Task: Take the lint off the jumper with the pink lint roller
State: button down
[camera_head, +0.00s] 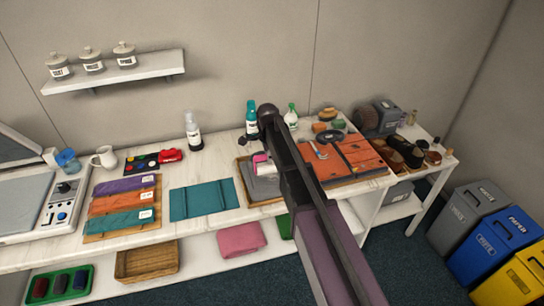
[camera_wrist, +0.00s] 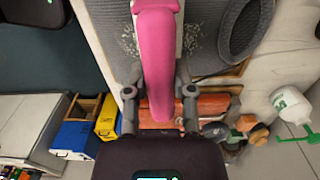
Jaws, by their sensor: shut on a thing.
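The pink lint roller (camera_wrist: 157,50) is in my gripper (camera_wrist: 159,95), its curved pink handle between the two fingers in the wrist view. In the head view its pink part and pale roller (camera_head: 265,168) show over the grey jumper. The grey knitted jumper (camera_wrist: 205,68) lies flat on a wood-edged board, with pale lint specks on both sides of the roller. The jumper also shows in the head view (camera_head: 262,189), partly covered by my arm. Whether the roller touches the cloth is unclear. My fingers are hidden in the head view.
A teal folded cloth (camera_head: 203,199) lies left of the jumper. A teal bottle (camera_head: 251,119) and a white-green spray bottle (camera_head: 291,117) stand behind. Bins (camera_head: 510,240) stand on the floor.

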aim_at(254, 156)
jog(key=shift+s+a+f, duration=0.1)
jog(key=shift+s+a, duration=0.05)
jog(key=shift+a, duration=0.35)
jog(key=shift+a, duration=0.15)
jog(key=shift+s+a, duration=0.25)
jog(key=shift+a, duration=0.6)
jog(key=shift+s+a, duration=0.25)
jog(key=shift+a, duration=0.6)
jog(key=shift+w, duration=0.15)
jog(key=shift+w+a, duration=0.2)
jog(key=shift+w, duration=0.6)
jog(key=shift+w+d, duration=0.1)
jog(key=shift+d, duration=0.05)
jog(key=shift+w+d, duration=0.25)
jog(key=shift+d, duration=0.6)
jog(key=shift+w+d, duration=0.25)
jog(key=shift+d, duration=0.55)
jog(key=shift+d, duration=0.1)
